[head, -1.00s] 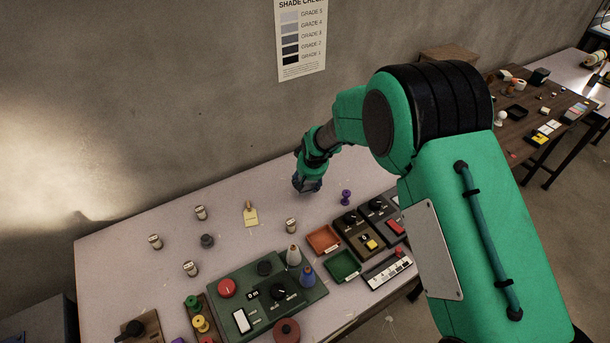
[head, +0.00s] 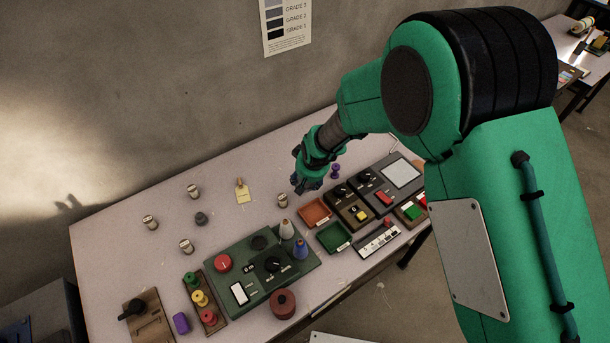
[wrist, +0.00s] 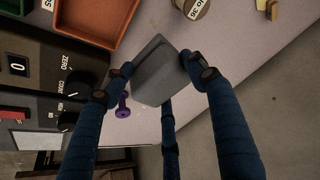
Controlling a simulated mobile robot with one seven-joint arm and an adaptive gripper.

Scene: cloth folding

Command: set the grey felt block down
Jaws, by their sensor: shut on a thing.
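The grey felt block (wrist: 157,72) is between the fingers of my gripper (wrist: 156,75) in the wrist view. The fingers are shut on its sides. Beyond the block in that view lies the pale tabletop; I cannot tell how high above it the block is. In the head view my gripper (head: 305,188) is over the table, behind the orange tray and left of the purple spool. The block cannot be made out in the head view, as the gripper hides it.
An orange tray (head: 315,213) and green tray (head: 333,237) lie near the gripper. A purple spool (head: 335,171) stands to its right and a labelled cylinder (head: 283,200) to its left. Dark control boxes (head: 351,208) stand at right. The table (head: 130,240) is clear at far left.

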